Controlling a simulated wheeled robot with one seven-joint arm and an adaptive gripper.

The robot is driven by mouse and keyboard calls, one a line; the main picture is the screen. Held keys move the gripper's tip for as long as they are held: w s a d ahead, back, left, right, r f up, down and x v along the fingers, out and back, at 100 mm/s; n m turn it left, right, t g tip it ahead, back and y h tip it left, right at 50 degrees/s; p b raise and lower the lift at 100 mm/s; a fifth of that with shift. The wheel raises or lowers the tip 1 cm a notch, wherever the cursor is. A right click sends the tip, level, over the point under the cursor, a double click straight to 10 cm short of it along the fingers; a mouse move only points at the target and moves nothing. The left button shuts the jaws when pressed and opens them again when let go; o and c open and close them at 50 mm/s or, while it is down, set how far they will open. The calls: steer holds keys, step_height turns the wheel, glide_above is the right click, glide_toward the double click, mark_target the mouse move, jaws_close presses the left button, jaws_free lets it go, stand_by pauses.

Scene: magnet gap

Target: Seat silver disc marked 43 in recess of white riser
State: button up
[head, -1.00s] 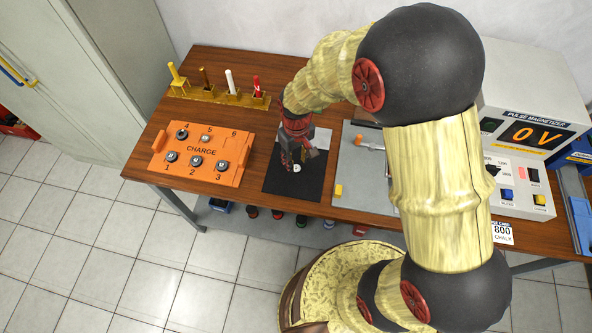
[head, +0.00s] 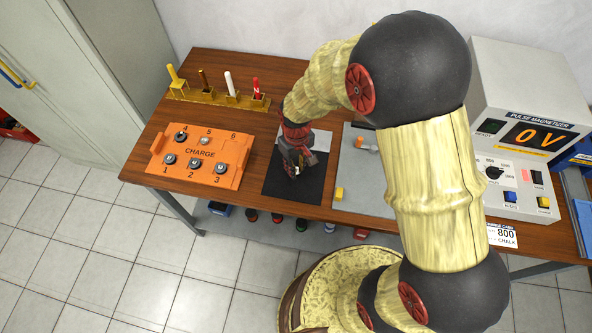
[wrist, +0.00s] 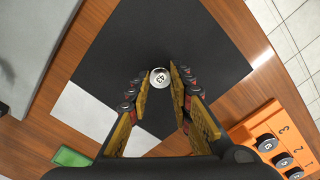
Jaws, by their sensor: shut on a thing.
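My gripper (head: 297,168) is low over the black mat (head: 285,188) in the middle of the table. In the wrist view its two fingers (wrist: 160,80) are closed on the silver disc (wrist: 160,77), which sits between the fingertips. The disc's round pale top carries a dark marking that looks like 43. In the head view the fingers largely hide the disc. I cannot make out a white riser with a recess. A pale flat patch (wrist: 88,110) lies at one edge of the mat.
An orange CHARGE tray (head: 200,180) with several numbered discs stands left of the mat. A grey plate (head: 360,185) with a yellow block (head: 339,194) lies right of it.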

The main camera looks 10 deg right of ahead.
jaws_close()
steer(key=shift+r+p, duration=1.95)
steer(key=shift+r, duration=0.65)
steer(key=shift+f, duration=0.1)
